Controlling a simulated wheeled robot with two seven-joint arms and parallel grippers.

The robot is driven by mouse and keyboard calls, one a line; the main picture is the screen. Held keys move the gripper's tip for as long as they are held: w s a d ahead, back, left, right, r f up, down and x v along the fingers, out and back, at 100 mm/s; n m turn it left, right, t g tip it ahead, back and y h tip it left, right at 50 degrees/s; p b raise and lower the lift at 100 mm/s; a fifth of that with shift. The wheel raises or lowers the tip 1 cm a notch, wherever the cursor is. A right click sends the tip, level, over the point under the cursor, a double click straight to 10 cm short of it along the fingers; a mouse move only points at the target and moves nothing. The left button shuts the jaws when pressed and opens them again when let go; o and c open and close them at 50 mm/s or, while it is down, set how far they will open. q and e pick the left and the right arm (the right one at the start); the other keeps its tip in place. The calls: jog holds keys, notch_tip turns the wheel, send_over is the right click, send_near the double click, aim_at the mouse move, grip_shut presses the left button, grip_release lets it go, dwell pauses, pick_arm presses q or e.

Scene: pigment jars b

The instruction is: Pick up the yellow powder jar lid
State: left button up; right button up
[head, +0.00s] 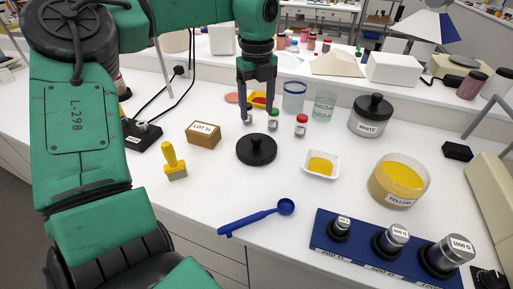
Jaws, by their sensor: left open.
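The yellow powder jar (397,190) stands open at the right, labelled YELLOW, with yellow powder showing at its top. A black round lid with a knob (257,151) lies flat on the white table in the middle, apart from the jar. My left gripper (257,113) points down with its fingers apart and empty. In the picture it is just above the lid's knob; its exact height over the table is hard to tell. My right gripper is out of view.
Small bottles (301,125) stand right of the gripper. The WHITE jar (368,122) wears a similar black lid. A dish of yellow powder (321,164), a blue scoop (256,216), a brush (174,162) and a weight rack (365,250) surround the lid. The table between lid and scoop is clear.

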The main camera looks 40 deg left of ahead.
aim_at(256, 136)
pick_arm(q)
notch_tip(256, 136, down, 9)
jog(key=shift+s+f+p, duration=0.1)
jog(key=shift+s+p, duration=0.05)
jog(key=shift+p, duration=1.1)
jog(key=shift+f, duration=0.45)
grip_shut()
